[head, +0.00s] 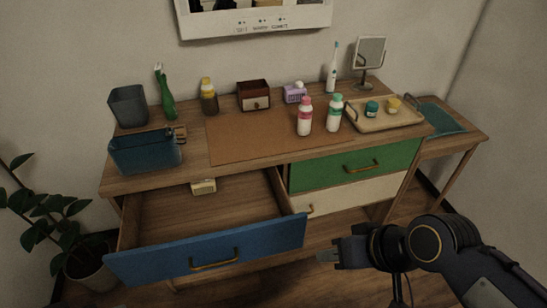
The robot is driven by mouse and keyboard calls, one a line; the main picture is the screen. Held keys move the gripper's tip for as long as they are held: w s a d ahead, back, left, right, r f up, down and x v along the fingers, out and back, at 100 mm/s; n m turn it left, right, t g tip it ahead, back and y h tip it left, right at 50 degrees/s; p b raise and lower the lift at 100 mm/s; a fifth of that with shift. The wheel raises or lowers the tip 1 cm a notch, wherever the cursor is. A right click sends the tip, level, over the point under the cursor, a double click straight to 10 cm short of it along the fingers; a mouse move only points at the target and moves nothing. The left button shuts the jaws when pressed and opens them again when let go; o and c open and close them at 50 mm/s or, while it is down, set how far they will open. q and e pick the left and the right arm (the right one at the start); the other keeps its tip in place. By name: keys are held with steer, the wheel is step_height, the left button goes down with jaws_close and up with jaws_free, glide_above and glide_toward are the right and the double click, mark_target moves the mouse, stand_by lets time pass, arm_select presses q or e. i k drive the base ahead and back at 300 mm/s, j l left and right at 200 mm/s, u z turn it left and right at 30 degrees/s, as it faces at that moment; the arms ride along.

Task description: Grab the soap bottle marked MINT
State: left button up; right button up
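Two white bottles stand upright on the brown mat on the desk. One has a green cap and a green label band (334,113); the other has a pink cap and a pink-red label band (304,117). The lettering on both is too small to read, so I cannot confirm which says MINT. My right gripper (327,255) is in front of the desk at lower right, below and well apart from both bottles. Its fingers point left and nothing shows in them; their opening is unclear. My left gripper is not in view.
The blue-fronted drawer (208,252) is pulled out, with a small cream object (203,186) inside. The green drawer (354,166) is shut. A wooden tray (388,122) with small jars stands right of the bottles. The mat (245,140) is bare left of them.

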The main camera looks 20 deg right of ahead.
mark_target(335, 108)
steer(key=l+u, duration=0.15)
steer(key=u, duration=0.7)
steer(key=l+u, duration=0.35)
steer(key=k+l+u, duration=0.15)
steer(key=l+u, duration=0.2)
steer(key=l, duration=0.2)
steer(key=k+l+u, duration=0.15)
steer(key=l+u, duration=0.25)
steer(key=k+l, duration=0.25)
steer(key=l, duration=0.25)
steer(key=k+l+u, duration=0.1)
steer(key=k+l, duration=0.2)
steer(key=l, duration=0.2)
steer(key=k+l+u, duration=0.1)
steer(key=k+l, duration=0.2)
steer(key=l, duration=0.2)
steer(key=k+l, duration=0.3)
steer(key=l, duration=0.15)
